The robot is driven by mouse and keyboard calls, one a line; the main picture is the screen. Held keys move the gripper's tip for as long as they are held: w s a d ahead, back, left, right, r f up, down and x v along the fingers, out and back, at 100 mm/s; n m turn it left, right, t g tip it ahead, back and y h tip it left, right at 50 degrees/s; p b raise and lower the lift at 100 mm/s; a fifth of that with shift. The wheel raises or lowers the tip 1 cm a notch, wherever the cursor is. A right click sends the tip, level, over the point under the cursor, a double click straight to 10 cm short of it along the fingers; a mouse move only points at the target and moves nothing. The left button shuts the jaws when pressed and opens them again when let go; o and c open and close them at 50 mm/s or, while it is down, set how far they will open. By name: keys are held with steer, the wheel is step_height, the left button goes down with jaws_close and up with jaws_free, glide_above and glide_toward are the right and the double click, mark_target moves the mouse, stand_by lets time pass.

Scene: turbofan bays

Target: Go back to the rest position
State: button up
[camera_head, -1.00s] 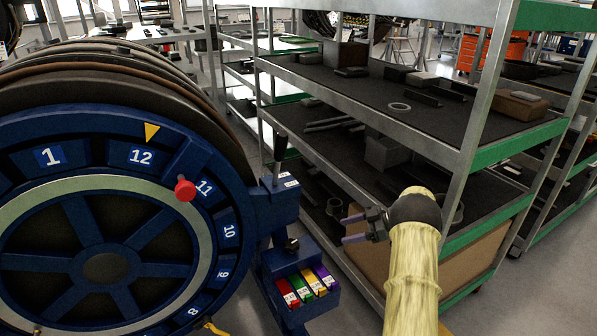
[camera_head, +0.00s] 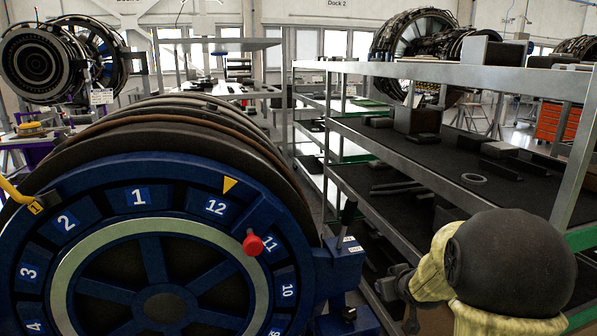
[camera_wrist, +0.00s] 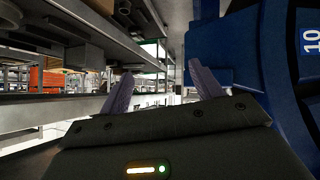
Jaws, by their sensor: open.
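My gripper (camera_wrist: 163,88) is open and empty in the wrist view, its two grey fingers apart with nothing between them. In the head view my arm, in a pale yellow cover with a dark joint, fills the lower right, and the gripper is mostly hidden or too dark to make out. My gripper is to the right of the blue numbered wheel (camera_head: 160,200), in front of the shelf rack.
The blue wheel has a red knob (camera_head: 253,244) and a yellow pointer (camera_head: 230,184) near number 12. A metal shelf rack (camera_head: 455,75) with dark shelves stands close on the right. Turbofan engines (camera_head: 40,65) stand behind. A narrow floor gap lies between wheel and rack.

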steer(key=s+a+f+m+g, duration=0.1)
steer(key=s+a+f+g, duration=0.15)
steer(key=s, duration=0.55)
steer(key=s+a+f+g, duration=0.1)
steer(key=s+a+g, duration=0.15)
steer(key=s, duration=0.65)
steer(key=s+a+f+m+g, duration=0.15)
steer(key=s+a, duration=0.25)
steer(key=s, duration=0.4)
step_height(320, 180, up, 13)
steer(key=g+p, duration=0.1)
steer(key=p, duration=1.1)
steer(key=shift+s+d+f+y+p, duration=0.2)
steer(key=shift+y+p, duration=0.1)
steer(key=shift+p, duration=0.1)
